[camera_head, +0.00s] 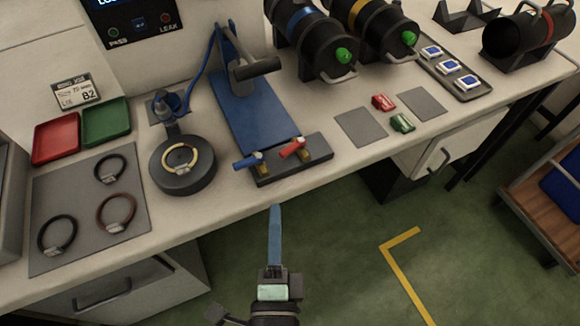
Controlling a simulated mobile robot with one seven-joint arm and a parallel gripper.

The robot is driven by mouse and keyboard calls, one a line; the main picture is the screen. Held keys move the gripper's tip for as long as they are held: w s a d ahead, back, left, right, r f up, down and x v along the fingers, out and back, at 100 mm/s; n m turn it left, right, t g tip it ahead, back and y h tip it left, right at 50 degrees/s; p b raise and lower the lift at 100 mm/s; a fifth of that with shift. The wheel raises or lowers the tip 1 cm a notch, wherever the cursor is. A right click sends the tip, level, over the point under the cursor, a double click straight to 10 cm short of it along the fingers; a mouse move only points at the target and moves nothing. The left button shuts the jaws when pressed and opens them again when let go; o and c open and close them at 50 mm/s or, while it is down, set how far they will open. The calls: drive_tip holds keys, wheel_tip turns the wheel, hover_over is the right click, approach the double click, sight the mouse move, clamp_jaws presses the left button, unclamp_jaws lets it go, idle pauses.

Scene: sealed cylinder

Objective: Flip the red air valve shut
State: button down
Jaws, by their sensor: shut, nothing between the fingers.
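The red air valve (293,147) is a small red lever on a brass fitting, on the dark block at the front of the blue press stand. Its handle lies slanted, rising to the right; I cannot tell from this whether it is open or shut. A similar blue valve (247,162) sits to its left on the same block. My gripper (276,212) is shut and empty, its long bluish fingers pointing up the picture. Its tips show just below the bench's front edge in the picture, apart from both valves. Their height is hard to judge.
The blue press stand (255,118) with a dark crossbar handle rises behind the valves. A round black base (182,176) with a yellow ring stands to the left. Small red (384,102) and green (402,123) blocks lie to the right. The floor before the bench is clear.

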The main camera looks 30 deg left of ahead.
drive_tip(key=shift+s+a, duration=0.1)
drive_tip(key=shift+s, duration=0.55)
